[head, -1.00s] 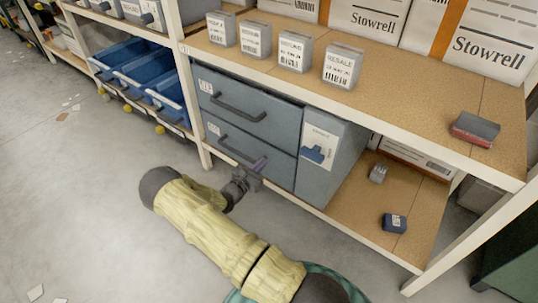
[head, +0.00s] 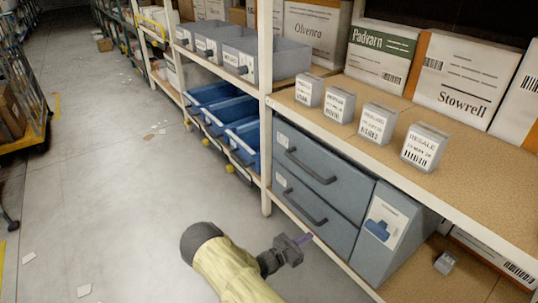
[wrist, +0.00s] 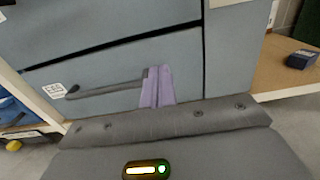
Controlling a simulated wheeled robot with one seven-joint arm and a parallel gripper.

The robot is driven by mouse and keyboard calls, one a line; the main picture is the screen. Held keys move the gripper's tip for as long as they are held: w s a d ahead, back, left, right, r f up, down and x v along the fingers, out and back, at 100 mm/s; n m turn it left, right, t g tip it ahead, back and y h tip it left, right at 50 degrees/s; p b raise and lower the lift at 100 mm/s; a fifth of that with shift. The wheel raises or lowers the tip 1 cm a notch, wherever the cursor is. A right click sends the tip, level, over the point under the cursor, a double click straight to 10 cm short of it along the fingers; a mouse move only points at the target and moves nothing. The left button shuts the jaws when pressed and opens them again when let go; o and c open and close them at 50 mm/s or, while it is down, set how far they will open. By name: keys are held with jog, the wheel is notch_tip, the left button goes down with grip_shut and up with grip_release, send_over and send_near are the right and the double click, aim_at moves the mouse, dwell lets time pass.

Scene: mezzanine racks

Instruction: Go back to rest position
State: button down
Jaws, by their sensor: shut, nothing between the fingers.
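My gripper (head: 303,240) is shut with nothing between its purple fingertips. In the head view it is low in the picture, in front of the lower drawer (head: 318,215) of the blue-grey cabinet. The wrist view shows the closed fingers (wrist: 157,87) beside the right end of the lower drawer's dark handle (wrist: 105,90); I cannot tell whether they touch it. Both drawers look shut, and the upper drawer (head: 327,170) has its own dark handle. My sleeved forearm reaches in from the bottom edge.
Several small grey boxes (head: 376,123) stand on the wooden shelf (head: 470,165) above the cabinet. Blue bins (head: 215,112) sit left of it. A white rack post (head: 266,150) is close.

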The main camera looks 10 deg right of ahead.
jog(key=s+r+m+g+y, duration=0.6)
jog(key=s+r+m+g, duration=0.1)
jog(key=s+m+g, duration=0.4)
jog(key=s+a+r+m+t+y, duration=0.3)
jog(key=s+a+r+m+y, duration=0.25)
jog(key=r, duration=0.25)
jog(key=s+a+r+m+t+y, duration=0.35)
jog(key=a+r+m+y, duration=0.2)
jog(key=r, duration=0.35)
notch_tip(320, 180, up, 35)
jog(key=p, duration=3.5)
jog(key=shift+s+d+m+h, duration=0.15)
jog(key=shift+d+m+h, duration=0.15)
jog(key=shift+d+m, duration=0.15)
